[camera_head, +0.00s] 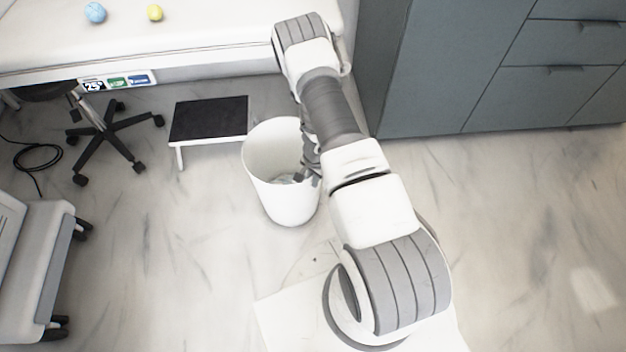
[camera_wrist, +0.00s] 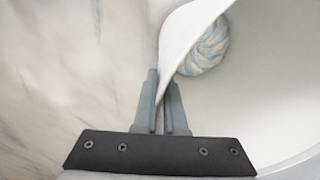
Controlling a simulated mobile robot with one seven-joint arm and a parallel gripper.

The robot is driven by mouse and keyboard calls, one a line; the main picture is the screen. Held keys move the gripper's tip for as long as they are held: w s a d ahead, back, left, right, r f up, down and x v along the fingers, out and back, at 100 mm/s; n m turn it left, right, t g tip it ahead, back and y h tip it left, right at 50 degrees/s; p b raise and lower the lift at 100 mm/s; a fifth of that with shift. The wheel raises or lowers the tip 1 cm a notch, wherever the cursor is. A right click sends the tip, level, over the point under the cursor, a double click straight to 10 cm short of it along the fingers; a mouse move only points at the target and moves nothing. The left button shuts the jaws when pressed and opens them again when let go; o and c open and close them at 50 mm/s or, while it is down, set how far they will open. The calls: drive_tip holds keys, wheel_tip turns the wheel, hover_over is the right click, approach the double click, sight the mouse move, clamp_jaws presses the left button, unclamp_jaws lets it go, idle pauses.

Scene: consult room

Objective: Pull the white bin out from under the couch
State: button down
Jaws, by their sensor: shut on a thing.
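The white bin (camera_head: 277,190) stands upright on the marble-look floor, in front of the couch (camera_head: 200,57) and to the right of a step stool. My gripper (camera_head: 309,165) is at the bin's right side and is shut on its rim. In the wrist view, the fingers (camera_wrist: 168,108) straddle the thin wall of the bin (camera_wrist: 275,95), with the floor to the left and the bin's inside to the right. A pale striped ball-like thing (camera_wrist: 205,50) shows inside the bin. My arm hides part of the bin's right rim.
A step stool (camera_head: 208,120) with a black top stands just left of the bin. A wheeled chair base (camera_head: 108,135) is further left, and a wheeled cart (camera_head: 38,270) is at the lower left. Grey cabinets (camera_head: 440,70) fill the right back.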

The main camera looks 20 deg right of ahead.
drive_tip(key=c, duration=0.9)
unclamp_jaws()
drive_tip(key=r+p, duration=0.2)
drive_tip(key=r, duration=0.3)
drive_tip(key=r+p, duration=0.2)
drive_tip(key=r, duration=0.4)
drive_tip(key=r+p, duration=0.2)
drive_tip(key=r, duration=0.4)
drive_tip(key=shift+s+d+r, duration=0.2)
drive_tip(key=shift+s, duration=0.2)
